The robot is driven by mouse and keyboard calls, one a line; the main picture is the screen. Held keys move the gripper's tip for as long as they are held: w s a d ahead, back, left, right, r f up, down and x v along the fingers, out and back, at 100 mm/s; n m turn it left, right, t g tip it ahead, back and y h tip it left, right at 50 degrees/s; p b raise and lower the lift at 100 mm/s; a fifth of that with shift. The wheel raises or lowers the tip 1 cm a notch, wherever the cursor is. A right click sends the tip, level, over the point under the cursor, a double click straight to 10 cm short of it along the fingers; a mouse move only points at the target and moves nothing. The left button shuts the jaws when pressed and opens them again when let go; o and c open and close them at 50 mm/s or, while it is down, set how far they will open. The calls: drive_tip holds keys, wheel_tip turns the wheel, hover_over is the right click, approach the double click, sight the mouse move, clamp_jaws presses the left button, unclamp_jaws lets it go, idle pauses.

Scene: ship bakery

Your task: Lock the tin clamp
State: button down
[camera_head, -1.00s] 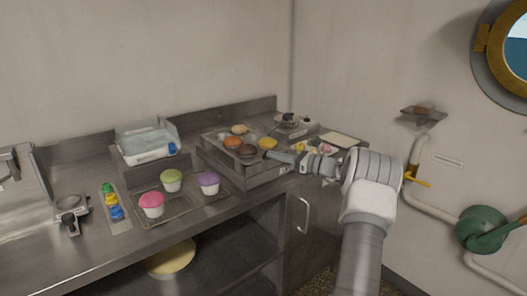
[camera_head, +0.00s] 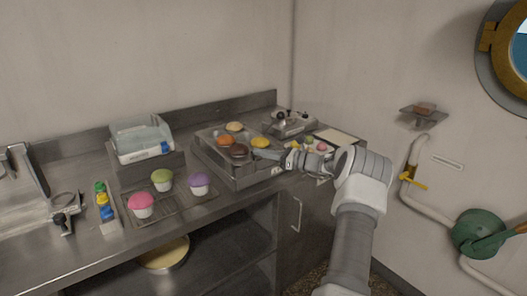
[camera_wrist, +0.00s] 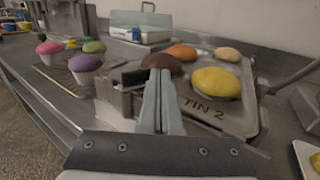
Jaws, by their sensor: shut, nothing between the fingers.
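The metal tin marked TIN 2 (camera_wrist: 228,116) holds several buns. It also shows on the counter in the head view (camera_head: 205,134). A metal block with a black-topped part, apparently the tin clamp (camera_wrist: 113,98), sits at the tin's near-left side in the wrist view. My gripper (camera_wrist: 160,78) is shut and empty. Its fingertips are beside the black part and in front of the brown bun (camera_wrist: 162,63); contact cannot be told. In the head view my gripper (camera_head: 258,153) is at the tin's near right edge, below the yellow bun (camera_head: 260,142). My fingers hide part of the clamp.
Pink (camera_head: 141,201), green (camera_head: 162,179) and purple (camera_head: 199,183) cupcakes stand on a rack left of the tin. A clear-walled box (camera_head: 141,138) stands behind them. A metal device (camera_head: 288,122) and a pale board (camera_head: 338,141) are at the right.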

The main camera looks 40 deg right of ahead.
drive_tip(key=shift+w+a, duration=0.15)
drive_tip(key=shift+w, duration=0.2)
idle(1.5)
